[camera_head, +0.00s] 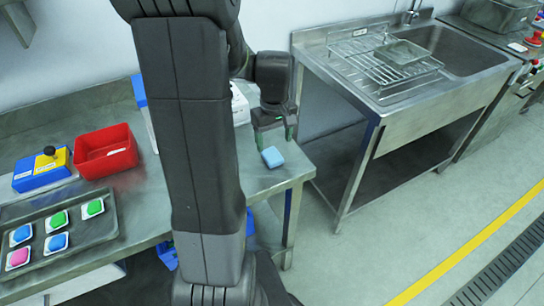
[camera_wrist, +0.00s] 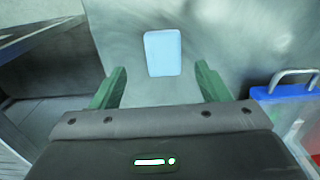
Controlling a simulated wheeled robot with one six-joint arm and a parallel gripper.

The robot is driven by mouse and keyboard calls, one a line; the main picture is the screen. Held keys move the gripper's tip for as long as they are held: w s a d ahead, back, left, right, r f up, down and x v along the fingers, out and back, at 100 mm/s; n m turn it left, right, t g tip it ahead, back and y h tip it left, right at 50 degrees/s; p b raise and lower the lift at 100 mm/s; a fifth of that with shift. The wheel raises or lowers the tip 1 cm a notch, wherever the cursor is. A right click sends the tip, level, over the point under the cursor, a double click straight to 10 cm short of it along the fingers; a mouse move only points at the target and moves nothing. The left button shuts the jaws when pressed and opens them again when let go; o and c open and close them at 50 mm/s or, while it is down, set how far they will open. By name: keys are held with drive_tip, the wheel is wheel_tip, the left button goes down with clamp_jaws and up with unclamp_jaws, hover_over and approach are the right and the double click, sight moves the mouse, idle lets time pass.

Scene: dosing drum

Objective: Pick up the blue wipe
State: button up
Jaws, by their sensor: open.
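The blue wipe (camera_head: 272,157) is a small light-blue block lying on the steel table near its right end. In the wrist view the wipe (camera_wrist: 162,53) lies flat on the grey surface, ahead of the fingertips and roughly centred between them. My gripper (camera_head: 274,137) hangs close to the wipe with its green fingers pointing down. In the wrist view my gripper (camera_wrist: 161,82) has its fingers spread wide with nothing between them. No contact with the wipe shows.
A red bin (camera_head: 105,151), a blue-and-yellow button box (camera_head: 42,168) and a dark tray (camera_head: 88,236) with several coloured pods stand on the table's left. A steel sink stand (camera_head: 420,115) is to the right, across a gap. A blue-edged container (camera_wrist: 290,90) is right in the wrist view.

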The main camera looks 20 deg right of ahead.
sight(272, 155)
drive_tip(key=shift+w+a+f, duration=0.1)
drive_tip(key=shift+f, duration=1.25)
drive_tip(key=shift+a+f, duration=0.1)
drive_tip(key=shift+f, duration=1.25)
drive_tip(key=shift+c, duration=0.2)
drive_tip(key=c, duration=1)
